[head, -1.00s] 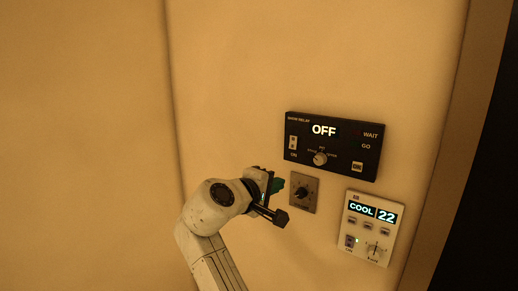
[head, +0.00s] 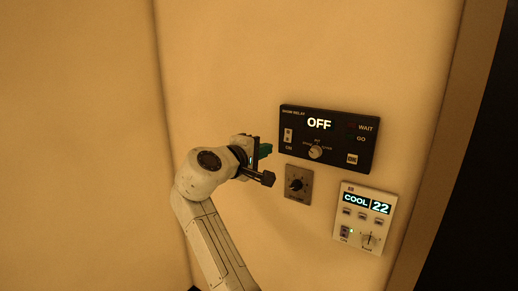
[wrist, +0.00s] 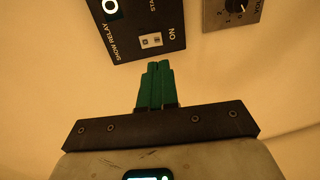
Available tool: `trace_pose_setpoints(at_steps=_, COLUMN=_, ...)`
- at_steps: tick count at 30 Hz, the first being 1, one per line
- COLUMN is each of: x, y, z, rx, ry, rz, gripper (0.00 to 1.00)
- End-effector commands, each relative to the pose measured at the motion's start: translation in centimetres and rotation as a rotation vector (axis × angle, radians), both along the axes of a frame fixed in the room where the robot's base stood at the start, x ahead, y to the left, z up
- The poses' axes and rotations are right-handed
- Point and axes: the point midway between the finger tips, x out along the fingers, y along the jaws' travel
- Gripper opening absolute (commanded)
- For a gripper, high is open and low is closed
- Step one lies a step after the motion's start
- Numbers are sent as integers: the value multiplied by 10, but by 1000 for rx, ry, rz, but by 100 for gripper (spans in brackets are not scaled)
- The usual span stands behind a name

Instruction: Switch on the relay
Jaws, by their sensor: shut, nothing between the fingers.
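The black relay panel (head: 335,138) is on the wall, with a lit OFF display (head: 319,124). At its left end is a small white rocker switch (head: 288,134) with ON below it. A round knob (head: 315,152) sits at its lower middle and a pale button (head: 352,159) at its lower right. My gripper (head: 268,150), with green fingers, is just left of and slightly below the switch. In the wrist view the fingers (wrist: 156,72) are shut and empty, their tips pointing toward the switch (wrist: 151,40). They look apart from it; the exact gap is unclear.
A grey dial plate (head: 298,185) is just below the relay panel. A white thermostat (head: 364,216) reading COOL 22 is at the lower right. A dark opening (head: 480,170) lies beyond the wall's right edge. The wall above the panel is bare.

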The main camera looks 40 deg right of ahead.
Motion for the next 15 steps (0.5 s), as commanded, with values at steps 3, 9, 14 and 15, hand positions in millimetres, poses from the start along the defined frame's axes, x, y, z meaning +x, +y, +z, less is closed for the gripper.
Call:
trace_pose_setpoints(at_steps=3, x=8, y=-24, z=0, rx=0, ry=3, rz=-4, gripper=0)
trace_pose_setpoints(at_steps=9, x=20, y=-59, z=-5, rx=1, ry=2, rz=-2, gripper=0)
trace_pose_setpoints(at_steps=14, x=28, y=-78, z=-8, rx=1, ry=3, rz=-1, gripper=0)
trace_pose_setpoints(at_steps=15, x=29, y=-82, z=-9, rx=1, ry=1, rz=-1, gripper=0)
